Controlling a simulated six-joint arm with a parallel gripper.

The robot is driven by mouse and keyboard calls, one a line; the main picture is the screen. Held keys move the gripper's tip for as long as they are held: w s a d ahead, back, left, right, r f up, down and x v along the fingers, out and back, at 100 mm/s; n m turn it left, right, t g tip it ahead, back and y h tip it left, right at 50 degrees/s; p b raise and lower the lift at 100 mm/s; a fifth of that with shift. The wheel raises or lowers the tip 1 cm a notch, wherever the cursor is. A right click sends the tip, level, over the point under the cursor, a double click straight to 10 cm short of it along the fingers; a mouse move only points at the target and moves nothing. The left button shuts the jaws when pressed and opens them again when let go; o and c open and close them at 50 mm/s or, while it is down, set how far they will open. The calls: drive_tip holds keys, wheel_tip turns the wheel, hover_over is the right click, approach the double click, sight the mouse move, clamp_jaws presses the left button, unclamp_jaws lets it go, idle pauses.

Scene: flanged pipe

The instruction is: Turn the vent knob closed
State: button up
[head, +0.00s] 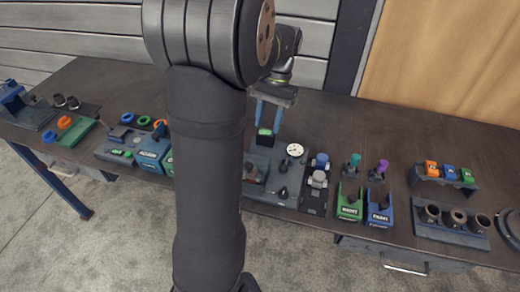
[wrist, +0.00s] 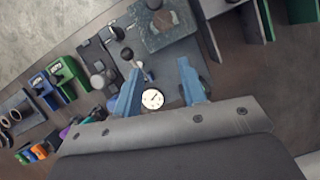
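My gripper (head: 267,127) has its two blue fingers apart and hangs above the back part of a grey panel on the bench. In the wrist view my gripper (wrist: 160,67) is open, with nothing held between the fingers. The panel bears a white round gauge (head: 295,150), which also shows in the wrist view (wrist: 153,98) between the fingers. Dark knobs stand on the panel, one black knob (head: 283,192) nearer the front edge and one round knob (wrist: 127,54) left of the fingertips in the wrist view. No label readable here tells which knob is the vent.
A panel with blue and grey parts (head: 319,180) stands right of the gauge. Green (head: 350,203) and blue (head: 379,207) boxes with upright handles stand farther right. A square plate with a brown centre (wrist: 163,26) lies near the knobs. My arm hides part of the bench.

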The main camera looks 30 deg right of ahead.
drive_tip(key=s+a+n+g+h, duration=0.1)
drive_tip(key=s+a+n+h, duration=0.25)
drive_tip(key=n, duration=0.55)
drive_tip(key=n+h, duration=0.3)
drive_tip(key=n, duration=0.8)
approach(284, 191)
drive_tip(key=x, duration=0.8)
drive_tip(key=shift+f, duration=0.25)
drive_tip(key=shift+c, duration=0.2)
drive_tip(key=c, duration=0.7)
